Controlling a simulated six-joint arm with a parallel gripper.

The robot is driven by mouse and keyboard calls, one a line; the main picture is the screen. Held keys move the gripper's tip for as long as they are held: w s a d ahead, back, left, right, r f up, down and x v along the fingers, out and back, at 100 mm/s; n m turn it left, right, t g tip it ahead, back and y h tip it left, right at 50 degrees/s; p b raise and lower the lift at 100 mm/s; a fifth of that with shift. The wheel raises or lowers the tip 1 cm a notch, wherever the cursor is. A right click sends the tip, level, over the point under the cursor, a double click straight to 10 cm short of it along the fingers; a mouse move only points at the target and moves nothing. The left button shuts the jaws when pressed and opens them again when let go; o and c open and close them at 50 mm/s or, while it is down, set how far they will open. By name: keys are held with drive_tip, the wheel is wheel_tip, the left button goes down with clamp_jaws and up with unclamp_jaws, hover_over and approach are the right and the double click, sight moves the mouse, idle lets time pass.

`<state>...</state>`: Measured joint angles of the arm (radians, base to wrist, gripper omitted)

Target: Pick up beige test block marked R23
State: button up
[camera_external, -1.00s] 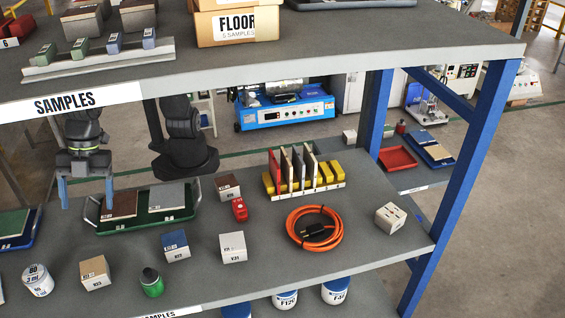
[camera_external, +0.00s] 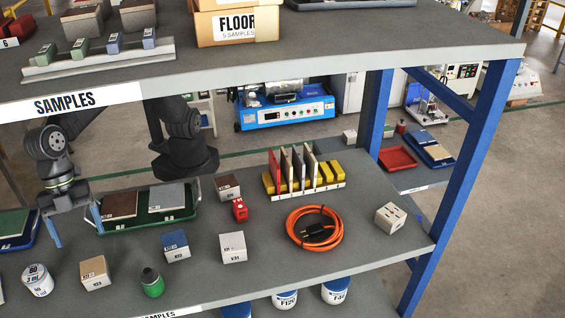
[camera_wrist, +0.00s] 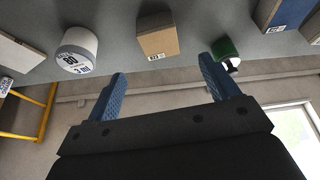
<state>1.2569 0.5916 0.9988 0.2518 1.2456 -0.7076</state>
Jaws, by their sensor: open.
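The beige test block (camera_external: 95,273), a small cube with a white label, sits on the lower shelf near its front edge; its label is too small to read surely. It also shows in the wrist view (camera_wrist: 157,38), top middle, beyond and between the two blue fingers. My gripper (camera_external: 78,236) is open and empty, with its fingers pointing down, above the shelf and behind the block in the external view. In the wrist view my gripper (camera_wrist: 162,70) is apart from the block.
A white round tin (camera_external: 37,281) stands left of the block and a green bottle (camera_external: 152,285) right of it. Behind is a green tray (camera_external: 150,224) with two tiles, beside the right finger. Blue (camera_external: 176,247) and white (camera_external: 233,248) blocks stand further right. The upper shelf (camera_external: 300,50) overhangs.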

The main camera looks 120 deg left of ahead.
sight(92, 267)
drive_tip(key=x, duration=1)
drive_tip(key=shift+w+d+f, duration=0.1)
drive_tip(key=shift+w+f, duration=0.05)
drive_tip(key=shift+f, duration=0.2)
drive_tip(key=c, duration=1.3)
drive_tip(key=shift+r, duration=0.1)
drive_tip(key=shift+r, duration=0.1)
